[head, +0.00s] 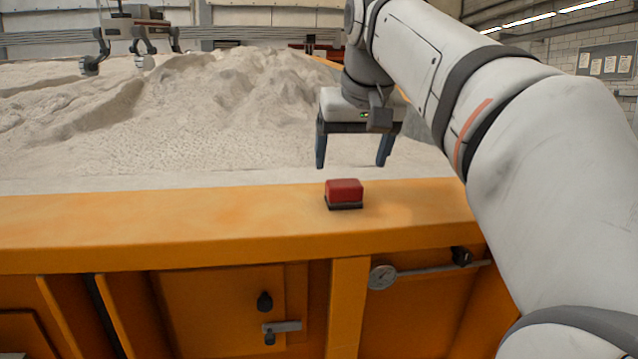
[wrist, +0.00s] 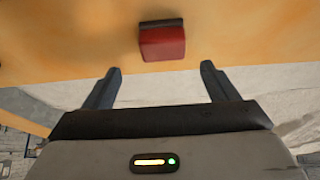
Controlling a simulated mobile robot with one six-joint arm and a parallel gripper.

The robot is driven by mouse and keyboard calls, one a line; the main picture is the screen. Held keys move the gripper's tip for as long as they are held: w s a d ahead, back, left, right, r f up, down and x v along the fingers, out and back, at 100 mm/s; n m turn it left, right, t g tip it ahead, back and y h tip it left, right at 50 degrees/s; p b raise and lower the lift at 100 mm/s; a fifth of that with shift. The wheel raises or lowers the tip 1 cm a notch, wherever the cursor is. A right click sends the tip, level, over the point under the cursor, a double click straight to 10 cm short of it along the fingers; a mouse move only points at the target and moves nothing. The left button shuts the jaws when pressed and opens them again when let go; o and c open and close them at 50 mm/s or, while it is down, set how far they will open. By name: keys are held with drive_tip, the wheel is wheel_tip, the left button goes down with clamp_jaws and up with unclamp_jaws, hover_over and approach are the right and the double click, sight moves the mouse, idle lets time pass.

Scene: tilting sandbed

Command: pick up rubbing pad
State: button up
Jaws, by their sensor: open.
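The rubbing pad (head: 344,192) is a small red block with a dark base, lying on the flat orange rim of the sandbed. It also shows in the wrist view (wrist: 162,43), near the top middle, just beyond the fingertips and roughly centred between them. My gripper (head: 351,164) is open and empty, fingers pointing down, above and slightly behind the pad in the head view. In the wrist view its two fingers (wrist: 160,70) stand wide apart. Nothing touches the pad.
The orange rim (head: 150,222) is otherwise clear on both sides of the pad. Pale sand (head: 220,115) fills the bed behind it, piled into a mound. A legged machine (head: 135,30) stands at the far left.

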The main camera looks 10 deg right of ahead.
sight(344, 181)
drive_tip(key=shift+w+f, duration=0.1)
drive_tip(key=shift+f, duration=0.4)
drive_tip(key=shift+a+p+x, duration=0.1)
drive_tip(key=shift+p+x, duration=0.2)
drive_tip(key=shift+x, duration=1.15)
drive_tip(key=shift+a+p+x, duration=0.15)
drive_tip(key=shift+p+x, duration=0.1)
drive_tip(key=shift+x, duration=1.25)
drive_tip(key=c, duration=1.1)
drive_tip(key=shift+o, duration=0.2)
drive_tip(key=shift+r, duration=0.15)
